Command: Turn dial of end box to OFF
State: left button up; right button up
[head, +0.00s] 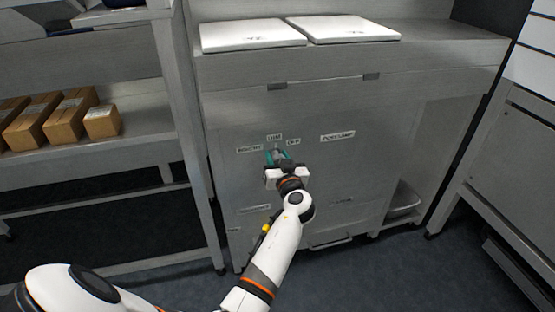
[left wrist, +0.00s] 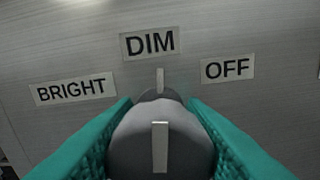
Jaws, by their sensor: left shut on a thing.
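The end box (head: 370,160) is a grey metal cabinet front. Its dial (left wrist: 160,140) is a grey knob with a light pointer line, seen close in the left wrist view. The line points straight up at the DIM label (left wrist: 150,42). The BRIGHT label (left wrist: 73,89) is to the left and the OFF label (left wrist: 228,68) to the right. My left gripper (head: 278,158) is shut on the dial, a teal finger on each side of it. In the head view the gripper mostly hides the dial. My right gripper is not in view.
Two white lids (head: 252,34) lie on the cabinet top. A metal shelf (head: 150,128) with several brown boxes (head: 70,113) stands at the left. Another metal cabinet (head: 510,150) stands at the right. Dark floor lies clear in front.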

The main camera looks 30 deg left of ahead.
pick_arm(q)
jog(key=m, duration=0.2)
jog(key=shift+m, duration=2.1)
jog(key=shift+w+m, duration=0.1)
jog(key=shift+m, duration=1.1)
jog(key=shift+m+p, duration=0.35)
jog(key=shift+m, duration=0.45)
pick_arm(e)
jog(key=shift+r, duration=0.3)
pick_arm(q)
jog(key=shift+m, duration=0.3)
jog(key=o, duration=1)
